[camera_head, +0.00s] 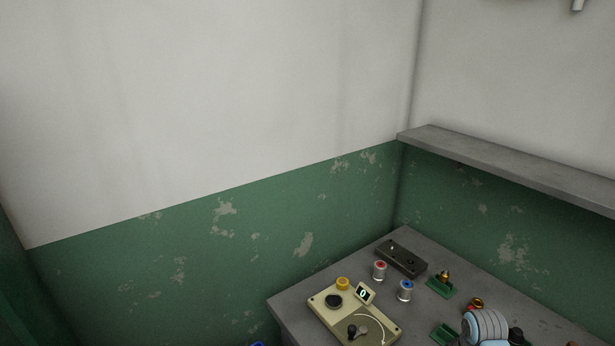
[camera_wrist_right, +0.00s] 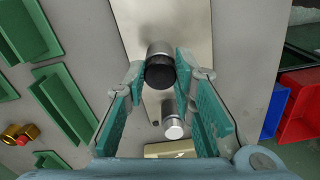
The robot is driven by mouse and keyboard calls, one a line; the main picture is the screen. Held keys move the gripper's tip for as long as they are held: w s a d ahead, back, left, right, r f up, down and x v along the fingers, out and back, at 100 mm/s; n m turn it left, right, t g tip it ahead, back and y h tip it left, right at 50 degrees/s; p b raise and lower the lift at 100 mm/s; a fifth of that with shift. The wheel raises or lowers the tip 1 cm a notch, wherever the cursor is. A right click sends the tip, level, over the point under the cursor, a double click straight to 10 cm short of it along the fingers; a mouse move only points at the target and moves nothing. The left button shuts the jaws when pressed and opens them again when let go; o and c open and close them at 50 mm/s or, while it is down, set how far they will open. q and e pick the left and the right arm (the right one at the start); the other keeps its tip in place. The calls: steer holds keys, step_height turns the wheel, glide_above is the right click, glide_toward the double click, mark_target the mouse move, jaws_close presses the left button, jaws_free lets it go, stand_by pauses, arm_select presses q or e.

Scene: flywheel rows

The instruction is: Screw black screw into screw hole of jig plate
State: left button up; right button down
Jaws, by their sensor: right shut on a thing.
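In the right wrist view, my right gripper (camera_wrist_right: 158,76) has its two teal fingers shut on the black screw (camera_wrist_right: 160,73), a dark round head with a silver collar behind it. A bright metal plate (camera_wrist_right: 190,22), which looks like the jig plate, lies behind the screw. I cannot tell whether the screw touches it. A silver cylinder (camera_wrist_right: 173,128) stands between the fingers, lower in the picture, with a small dark spot beside it. The screw hole is not clearly visible. My left gripper is in neither view.
Green holders (camera_wrist_right: 62,100) and a brass part with a red middle (camera_wrist_right: 22,134) lie left of the gripper. Red (camera_wrist_right: 302,108) and blue bins are at right. In the head view, a cream control box (camera_head: 325,305), a black block (camera_head: 400,258) and two small cans stand on the grey table.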

steer(key=c, duration=1.8)
jaws_free()
steer(key=shift+m, duration=0.9)
steer(key=shift+o, duration=0.7)
steer(key=shift+r, duration=1.5)
steer(key=shift+o, duration=0.5)
steer(key=o, duration=0.5)
steer(key=shift+c, duration=0.2)
